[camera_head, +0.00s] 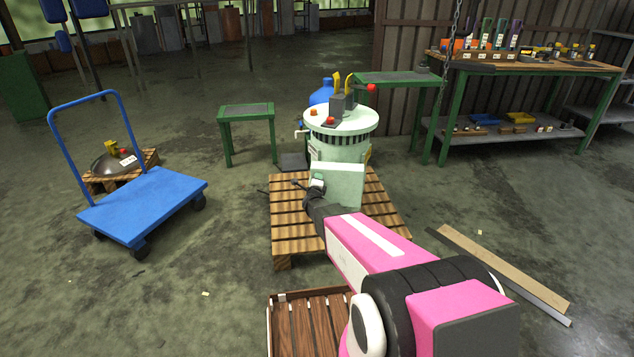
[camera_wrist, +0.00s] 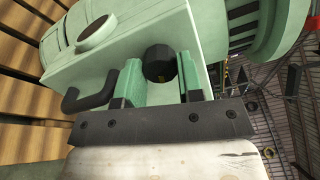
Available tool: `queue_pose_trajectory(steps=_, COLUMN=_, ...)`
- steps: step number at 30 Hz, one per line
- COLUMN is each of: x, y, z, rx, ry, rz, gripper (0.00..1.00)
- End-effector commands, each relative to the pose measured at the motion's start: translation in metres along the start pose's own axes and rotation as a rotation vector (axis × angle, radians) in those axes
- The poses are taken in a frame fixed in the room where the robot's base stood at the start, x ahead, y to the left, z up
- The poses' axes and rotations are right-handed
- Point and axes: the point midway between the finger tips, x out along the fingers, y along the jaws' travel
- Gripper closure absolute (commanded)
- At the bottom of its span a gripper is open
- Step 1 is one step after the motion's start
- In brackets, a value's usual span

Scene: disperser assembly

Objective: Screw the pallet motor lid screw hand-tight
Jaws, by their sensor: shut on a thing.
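The black faceted screw head (camera_wrist: 159,62) stands at the pale green motor lid (camera_wrist: 180,25) in the wrist view. My gripper (camera_wrist: 158,72) has one green finger on each side of the screw head and is shut on it. In the head view, my gripper (camera_head: 317,186) is at the front of the box-shaped pale green lid (camera_head: 343,185), low on the machine. My arm hides part of the lid there. The screw itself cannot be made out in the head view. How deep its thread sits is hidden.
The pale green machine (camera_head: 340,148) stands on a wooden pallet (camera_head: 290,228). A black curved handle (camera_wrist: 90,95) sticks out left of my gripper in the wrist view. A blue cart (camera_head: 145,205) stands left, and green workbenches (camera_head: 520,62) stand behind. Boards (camera_head: 505,268) lie on the floor at right.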

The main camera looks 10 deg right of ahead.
Motion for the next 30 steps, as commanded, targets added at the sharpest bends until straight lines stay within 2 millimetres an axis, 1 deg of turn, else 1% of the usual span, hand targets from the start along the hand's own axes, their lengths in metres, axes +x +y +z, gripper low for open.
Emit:
queue_pose_trajectory(steps=14, x=0.0001, y=0.0007, z=-0.0004, rx=0.017, ry=0.001, rz=0.002, gripper=0.89)
queue_pose_trajectory(steps=15, x=0.0001, y=0.0007, z=-0.0004, rx=0.017, ry=0.001, rz=0.002, gripper=0.59)
queue_pose_trajectory(steps=17, x=0.0001, y=0.0006, z=-0.0004, rx=0.016, ry=0.001, rz=0.002, gripper=0.40)
queue_pose_trajectory(steps=26, x=-0.0005, y=0.0002, z=-0.0002, rx=0.014, ry=0.000, rz=0.001, gripper=0.40)
queue_pose_trajectory(steps=30, x=-0.0066, y=-0.0002, z=-0.0001, rx=0.014, ry=0.000, rz=0.001, gripper=0.40)
